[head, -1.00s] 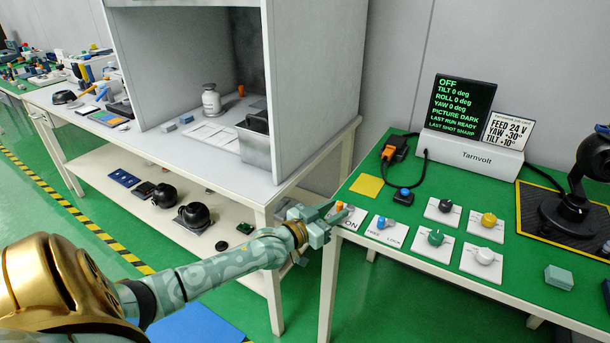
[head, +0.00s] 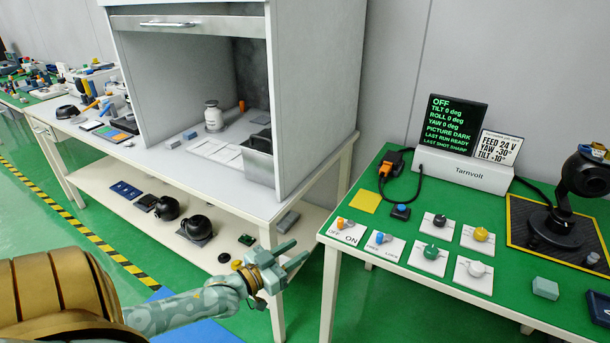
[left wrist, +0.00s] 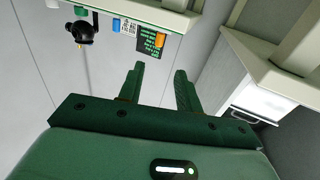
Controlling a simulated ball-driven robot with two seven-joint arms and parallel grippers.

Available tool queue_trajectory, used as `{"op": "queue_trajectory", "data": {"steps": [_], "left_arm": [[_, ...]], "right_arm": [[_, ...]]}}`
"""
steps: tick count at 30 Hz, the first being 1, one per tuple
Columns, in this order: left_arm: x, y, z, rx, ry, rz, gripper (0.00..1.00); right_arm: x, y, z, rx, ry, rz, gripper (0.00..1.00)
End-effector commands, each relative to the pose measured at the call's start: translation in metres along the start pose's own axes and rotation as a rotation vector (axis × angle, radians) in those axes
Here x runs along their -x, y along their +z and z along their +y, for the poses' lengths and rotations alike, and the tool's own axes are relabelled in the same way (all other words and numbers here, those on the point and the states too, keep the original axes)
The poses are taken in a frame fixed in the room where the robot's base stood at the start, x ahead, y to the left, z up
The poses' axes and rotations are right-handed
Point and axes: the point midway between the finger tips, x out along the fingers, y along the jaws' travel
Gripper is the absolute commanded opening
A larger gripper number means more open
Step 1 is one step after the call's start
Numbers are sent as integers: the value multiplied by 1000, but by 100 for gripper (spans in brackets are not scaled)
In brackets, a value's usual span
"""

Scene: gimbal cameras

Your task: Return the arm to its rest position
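My left gripper (head: 292,259) is in the lower middle of the head view, in front of the gap between the white bench and the green-topped table. Its two fingers are apart with nothing between them. In the left wrist view the same fingers (left wrist: 160,88) also stand apart and empty. My left arm reaches in from the lower left of the head view. The green-topped table (head: 385,262) holds switch plates and knobs to the right of the gripper, which looks clear of it. My right gripper does not show.
The white bench (head: 290,208) with a grey hood (head: 317,100) stands left of centre. Black domed devices (head: 197,228) sit on its lower shelf. The Tarnvolt display (head: 452,122), reading OFF, and a black gimbal camera (head: 585,175) stand on the table. Green floor (head: 60,250) is open at left.

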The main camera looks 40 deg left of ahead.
Motion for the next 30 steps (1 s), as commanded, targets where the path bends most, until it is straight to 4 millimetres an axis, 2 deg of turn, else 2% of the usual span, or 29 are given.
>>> {"op": "queue_trajectory", "data": {"steps": [8, 10, 11, 14, 17, 18, 20, 22, 23, 24, 26, 27, 30], "left_arm": [[0, 1, 0, 1, 0, -4, 35], [0, 8, 1, -21, 6, -37, 35], [2, 16, -2, -42, 3, -68, 35], [18, 64, -18, -129, -16, -220, 35], [57, 135, -30, -200, -50, -435, 35], [79, 166, -32, -223, -60, -531, 35], [116, 208, -30, -251, -68, -672, 35], [162, 252, -20, -271, -69, -830, 35], [183, 269, -14, -278, -66, -896, 35], [212, 290, -4, -285, -57, -983, 35], [257, 317, 15, -291, -37, -1109, 35], [287, 332, 31, -293, -19, -1190, 35], [358, 357, 76, -287, 39, -1367, 35]], "right_arm": [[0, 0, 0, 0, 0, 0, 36], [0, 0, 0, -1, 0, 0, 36], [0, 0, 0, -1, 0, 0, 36], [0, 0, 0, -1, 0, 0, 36], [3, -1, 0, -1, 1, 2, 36], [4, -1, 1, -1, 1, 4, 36], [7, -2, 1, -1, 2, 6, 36], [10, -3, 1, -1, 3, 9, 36], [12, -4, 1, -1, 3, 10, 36], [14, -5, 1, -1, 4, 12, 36], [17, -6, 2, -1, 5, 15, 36], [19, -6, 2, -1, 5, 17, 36], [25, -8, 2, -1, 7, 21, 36]]}}
